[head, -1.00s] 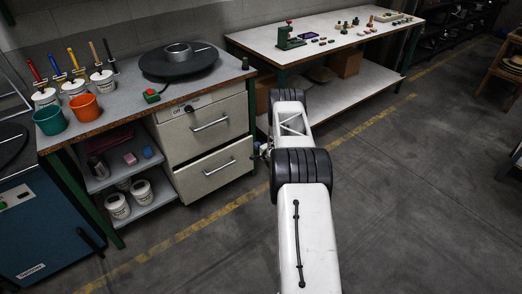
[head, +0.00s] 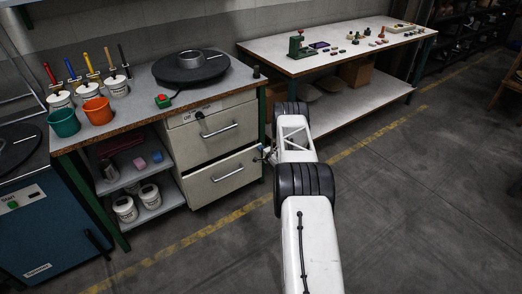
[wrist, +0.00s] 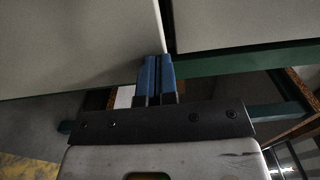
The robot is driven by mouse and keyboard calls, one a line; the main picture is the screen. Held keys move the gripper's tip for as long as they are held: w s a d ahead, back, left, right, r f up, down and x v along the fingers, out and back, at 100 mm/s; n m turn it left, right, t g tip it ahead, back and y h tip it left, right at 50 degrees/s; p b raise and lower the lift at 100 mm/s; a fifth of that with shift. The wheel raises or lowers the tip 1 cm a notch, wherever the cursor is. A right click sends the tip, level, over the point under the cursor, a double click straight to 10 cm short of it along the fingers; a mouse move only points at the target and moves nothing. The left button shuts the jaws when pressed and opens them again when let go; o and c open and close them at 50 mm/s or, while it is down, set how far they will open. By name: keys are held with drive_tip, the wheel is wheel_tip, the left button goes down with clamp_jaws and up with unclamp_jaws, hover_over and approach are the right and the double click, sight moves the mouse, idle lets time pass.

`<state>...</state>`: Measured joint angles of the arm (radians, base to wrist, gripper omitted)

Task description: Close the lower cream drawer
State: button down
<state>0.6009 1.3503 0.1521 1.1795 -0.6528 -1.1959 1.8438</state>
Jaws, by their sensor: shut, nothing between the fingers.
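The lower cream drawer (head: 215,187) is under the grey-topped workbench, below the upper cream drawer (head: 205,140). Its front stands slightly out from the upper one, and it has a bar handle (head: 228,173). My gripper (head: 266,153) is at the right edge of the lower drawer's front, small and partly hidden by my arm. In the wrist view the blue fingers (wrist: 157,75) are together and empty. Their tips are at the edge of a large cream panel (wrist: 75,40), which looks like the lower drawer's front. I cannot tell whether they touch it.
A green bench leg (head: 262,110) stands right of the drawers. Open shelves with white tubs (head: 125,208) are to the left. A second bench (head: 340,55) stands behind on the right. The floor in front of the drawers is clear, with a yellow line (head: 220,222).

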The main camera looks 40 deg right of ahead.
drive_tip(key=w, duration=0.4)
drive_tip(key=shift+w+r, duration=0.15)
drive_tip(key=shift+w, duration=0.4)
drive_tip(key=shift+w+r, duration=0.15)
drive_tip(key=s, duration=1.5)
drive_tip(key=shift+f, duration=0.4)
drive_tip(key=shift+d, duration=0.1)
